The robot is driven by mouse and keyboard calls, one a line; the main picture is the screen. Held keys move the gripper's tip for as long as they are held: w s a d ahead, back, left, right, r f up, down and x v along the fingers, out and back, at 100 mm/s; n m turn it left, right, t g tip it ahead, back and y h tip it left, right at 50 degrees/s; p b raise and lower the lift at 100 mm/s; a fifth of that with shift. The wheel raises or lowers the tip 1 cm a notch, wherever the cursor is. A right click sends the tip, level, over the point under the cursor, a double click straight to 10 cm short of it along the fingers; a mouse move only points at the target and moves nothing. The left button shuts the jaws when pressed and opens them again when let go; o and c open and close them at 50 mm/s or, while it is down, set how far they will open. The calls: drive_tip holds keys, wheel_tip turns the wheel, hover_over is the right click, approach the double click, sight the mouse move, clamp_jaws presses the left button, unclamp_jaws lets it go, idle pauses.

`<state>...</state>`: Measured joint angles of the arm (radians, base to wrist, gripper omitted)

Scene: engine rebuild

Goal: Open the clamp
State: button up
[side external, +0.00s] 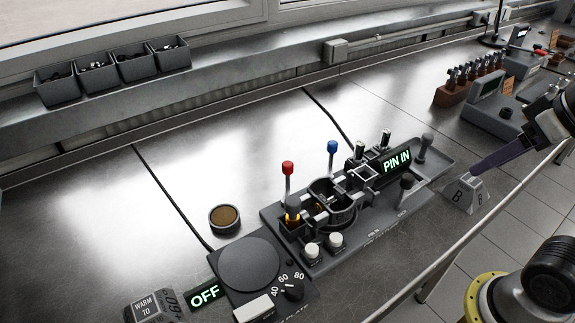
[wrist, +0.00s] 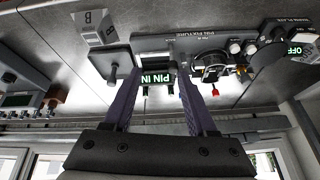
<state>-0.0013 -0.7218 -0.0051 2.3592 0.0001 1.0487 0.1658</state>
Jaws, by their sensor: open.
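The pin fixture (side external: 270,213) is a dark base on the bench with a "PIN IN" display (side external: 397,161). It carries a round clamp-like holder (side external: 333,207), a lever with a red knob (side external: 287,168), a lever with a blue knob (side external: 332,147) and dark-knobbed handles. Which lever works the clamp I cannot tell. In the wrist view the fixture (wrist: 190,44) lies ahead, with the display (wrist: 156,79) seen between my fingers and the red knob (wrist: 215,93) to the right. My gripper (wrist: 160,76) is open and empty. In the side view its purple finger (side external: 505,153) is right of the fixture, apart from it.
A hot plate (side external: 249,262) with an "OFF" display (side external: 205,294) stands left of the fixture. A small round tin (side external: 224,218) lies behind it. A grey block marked B (side external: 463,196) is near my finger. Bins (side external: 112,68) sit on the back ledge. Open bench lies behind the fixture.

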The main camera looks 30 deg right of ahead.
drive_tip(key=w+a+r+m+g, duration=0.1)
drive_tip(key=w+a+r+m, duration=0.1)
drive_tip(key=w+r, duration=0.75)
drive_tip(key=n+g, duration=0.1)
drive_tip(key=g, duration=0.3)
hover_over(288, 164)
wheel_tip(288, 164, down, 8)
wheel_tip(288, 164, down, 14)
drive_tip(key=shift+r, duration=0.25)
clamp_jaws()
